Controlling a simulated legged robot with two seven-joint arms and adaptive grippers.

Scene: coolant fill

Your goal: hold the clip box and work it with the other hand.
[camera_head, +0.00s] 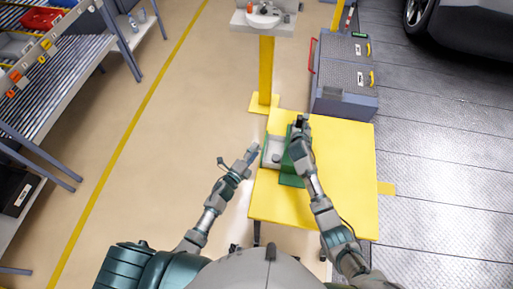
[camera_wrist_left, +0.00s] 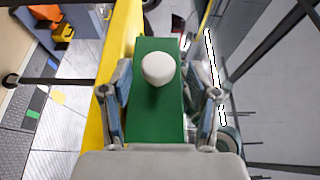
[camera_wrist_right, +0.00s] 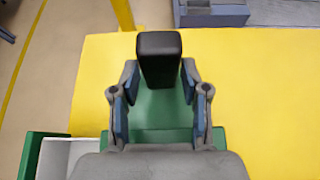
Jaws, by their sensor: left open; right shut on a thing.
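The green clip box (camera_head: 291,180) sits on the yellow table (camera_head: 343,180). Its left part shows a pale grey open interior with a small grey item in it. My right gripper (camera_head: 301,124) is above the green part, shut on an upright black block (camera_wrist_right: 158,50) that stands over the green surface (camera_wrist_right: 160,115) in the right wrist view. My left gripper (camera_head: 253,152) is open beside the box's left side. In the left wrist view, a green face with a white rounded knob (camera_wrist_left: 157,68) lies between its spread fingers; I cannot tell whether they touch it.
A grey cabinet (camera_head: 343,75) with a red handle stands behind the table. A yellow post (camera_head: 266,70) carries a white basin behind it. A rack with bins (camera_head: 50,60) is at far left. Open floor lies left of the table, and the table's right side is bare.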

